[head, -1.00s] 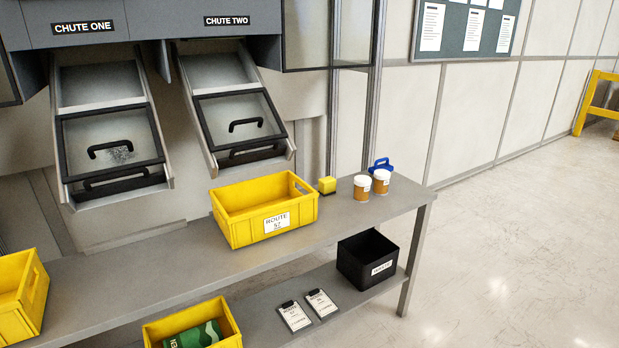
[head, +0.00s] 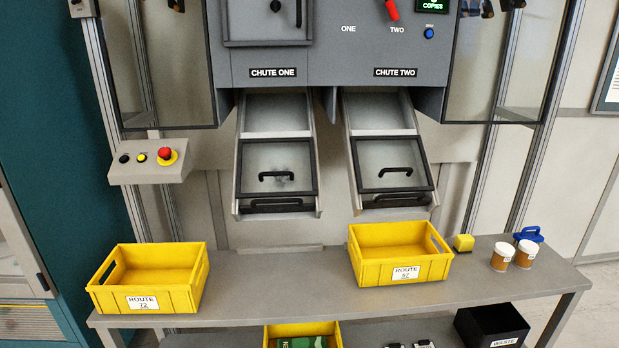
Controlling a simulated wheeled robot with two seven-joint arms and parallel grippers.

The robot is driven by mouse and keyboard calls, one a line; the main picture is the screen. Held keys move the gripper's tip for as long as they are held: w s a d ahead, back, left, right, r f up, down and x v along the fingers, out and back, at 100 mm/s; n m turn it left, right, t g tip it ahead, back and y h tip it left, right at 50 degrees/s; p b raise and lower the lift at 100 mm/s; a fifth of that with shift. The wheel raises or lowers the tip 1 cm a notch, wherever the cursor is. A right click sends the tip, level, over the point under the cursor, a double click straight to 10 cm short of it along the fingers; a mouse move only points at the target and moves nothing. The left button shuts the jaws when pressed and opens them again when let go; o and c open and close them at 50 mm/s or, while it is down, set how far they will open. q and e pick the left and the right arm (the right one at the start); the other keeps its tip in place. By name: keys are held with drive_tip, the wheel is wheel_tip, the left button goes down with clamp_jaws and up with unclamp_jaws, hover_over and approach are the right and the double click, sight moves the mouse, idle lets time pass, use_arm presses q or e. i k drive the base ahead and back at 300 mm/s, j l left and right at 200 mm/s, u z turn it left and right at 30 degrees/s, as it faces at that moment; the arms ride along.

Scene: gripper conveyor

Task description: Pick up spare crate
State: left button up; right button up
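Three yellow crates are in the head view, and I see no label reading "spare". The left crate (head: 150,271) stands on the bench top, looks empty and has a "ROUTE 72" label. The right crate (head: 401,271) stands on the bench top below chute two, looks empty and has a route label with a number hard to read. A third yellow crate (head: 327,327) is on the lower shelf, with a green patterned item (head: 302,343) inside. The picture's lower edge cuts it off, so its front is hidden. Neither of my grippers is in view.
The grey bench top (head: 290,290) is clear between the crates. A yellow block (head: 464,242), two jars (head: 503,257) and a blue-handled object (head: 528,234) are at its right. A black waste bin (head: 491,326) is below. A control box (head: 150,166) with a red button is left.

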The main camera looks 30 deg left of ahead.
sight(161, 277)
drive_tip(key=u, duration=1.85)
drive_tip(key=z, duration=0.35)
